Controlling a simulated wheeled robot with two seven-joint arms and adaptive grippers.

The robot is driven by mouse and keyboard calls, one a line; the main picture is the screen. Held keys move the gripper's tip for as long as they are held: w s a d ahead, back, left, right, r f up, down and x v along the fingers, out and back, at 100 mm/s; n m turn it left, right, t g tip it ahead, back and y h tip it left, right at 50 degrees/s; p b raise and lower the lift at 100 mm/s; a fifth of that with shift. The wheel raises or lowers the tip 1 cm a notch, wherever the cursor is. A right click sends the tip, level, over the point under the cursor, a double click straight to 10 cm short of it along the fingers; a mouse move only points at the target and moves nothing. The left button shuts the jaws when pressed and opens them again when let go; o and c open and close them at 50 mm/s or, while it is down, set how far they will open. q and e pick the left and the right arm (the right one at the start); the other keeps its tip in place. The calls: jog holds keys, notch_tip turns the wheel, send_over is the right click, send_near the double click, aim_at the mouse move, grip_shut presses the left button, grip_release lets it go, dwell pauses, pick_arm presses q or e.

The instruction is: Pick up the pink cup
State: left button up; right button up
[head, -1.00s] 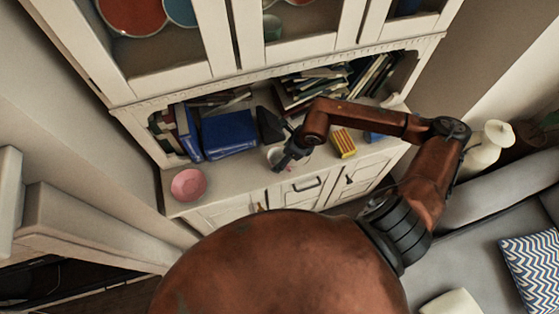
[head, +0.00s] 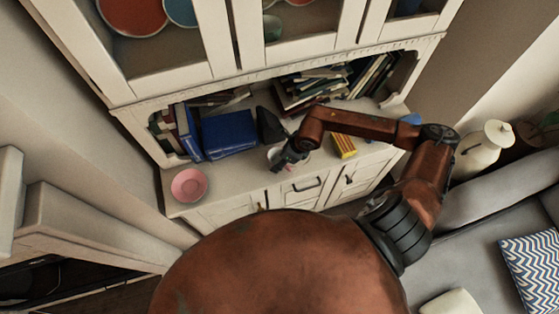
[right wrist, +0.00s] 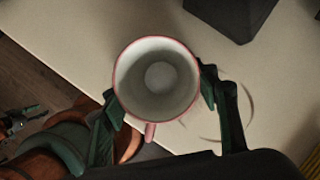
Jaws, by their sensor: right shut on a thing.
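The pink cup (right wrist: 157,78) has a pink rim and handle and a pale, empty inside. In the right wrist view I look down into it, and it is upright. My right gripper (right wrist: 160,98) is shut on it, with one finger on each side. In the head view the right gripper (head: 280,164) is at the front of the cabinet counter, and the cup (head: 273,154) is mostly hidden behind it. I cannot tell whether the cup's base touches the counter. My left gripper does not show in the head view.
On the counter (head: 228,177), a pink bowl (head: 189,185) stands at the left end. Blue books (head: 228,134) and a dark object (head: 269,126) stand behind the cup. A yellow striped box (head: 344,146) is to the right. Glass-door cupboards hang above.

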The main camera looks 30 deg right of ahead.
jog(key=c, duration=0.6)
jog(key=shift+r, duration=0.1)
